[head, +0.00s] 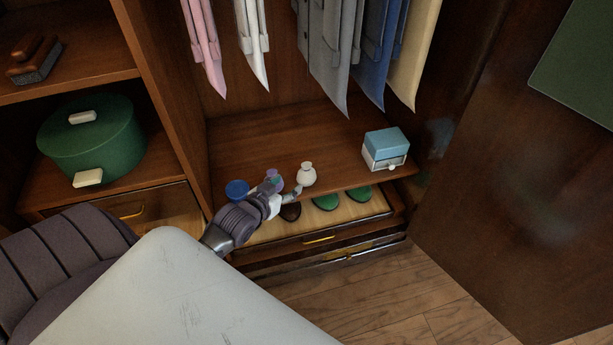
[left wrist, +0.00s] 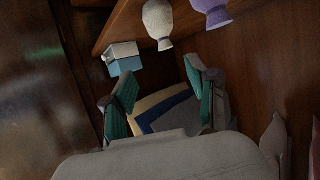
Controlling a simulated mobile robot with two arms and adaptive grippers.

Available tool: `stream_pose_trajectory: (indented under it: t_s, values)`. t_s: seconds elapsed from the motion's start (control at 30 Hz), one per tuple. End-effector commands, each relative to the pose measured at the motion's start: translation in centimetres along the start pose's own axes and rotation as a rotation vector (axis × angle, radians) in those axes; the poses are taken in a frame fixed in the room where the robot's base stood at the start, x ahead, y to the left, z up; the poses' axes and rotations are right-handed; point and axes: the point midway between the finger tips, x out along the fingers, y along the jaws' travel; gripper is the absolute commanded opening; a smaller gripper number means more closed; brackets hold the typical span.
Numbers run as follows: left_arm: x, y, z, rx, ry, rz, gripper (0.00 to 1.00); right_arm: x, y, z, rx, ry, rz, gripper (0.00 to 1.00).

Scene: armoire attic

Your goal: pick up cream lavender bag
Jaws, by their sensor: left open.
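The cream lavender bag (head: 306,174) is a small pouch with a narrow tied neck, standing on the armoire shelf near its front edge. In the left wrist view the cream bag (left wrist: 158,22) appears inverted at the top, beyond the fingertips. My left gripper (head: 287,195) is in front of the shelf edge, just left of and below the cream bag in the head view. In the left wrist view the left gripper (left wrist: 160,72) has its teal fingers spread, with nothing between them. My right gripper is not in view.
A purple bag (head: 273,178) and a blue bag (head: 237,190) stand left of the cream one; my gripper partly covers the purple one. A blue-and-white box (head: 385,149) stands right. Clothes hang above. An open drawer (head: 345,211) lies below.

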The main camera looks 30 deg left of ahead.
Motion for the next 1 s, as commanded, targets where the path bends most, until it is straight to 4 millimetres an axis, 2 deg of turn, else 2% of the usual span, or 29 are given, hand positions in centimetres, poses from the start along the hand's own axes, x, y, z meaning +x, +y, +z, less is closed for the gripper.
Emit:
stream_pose_trajectory:
  t_s: [0.07,0.17,0.4,0.6,0.73,0.83,1.0]
  values:
    - [0.7,-0.5,-0.3,-0.005,0.023,-0.003,0.58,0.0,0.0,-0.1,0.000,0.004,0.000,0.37]
    - [2.2,-0.6,-0.3,-0.007,0.029,-0.004,0.58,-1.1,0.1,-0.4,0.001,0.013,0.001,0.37]
    - [6.8,-0.6,-0.4,-0.006,0.027,-0.004,0.58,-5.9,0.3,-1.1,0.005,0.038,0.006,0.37]
    - [8.7,-0.6,-0.5,-0.005,0.025,-0.003,0.58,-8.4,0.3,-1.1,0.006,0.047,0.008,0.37]
    - [9.5,-0.6,-0.3,-0.005,0.025,-0.003,0.58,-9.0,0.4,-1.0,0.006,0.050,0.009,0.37]
    - [11.0,-0.6,0.0,-0.004,0.025,-0.003,0.58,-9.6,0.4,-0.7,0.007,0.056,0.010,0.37]
    - [13.4,-0.7,0.1,-0.005,0.024,-0.003,0.58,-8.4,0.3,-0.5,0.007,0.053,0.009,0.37]
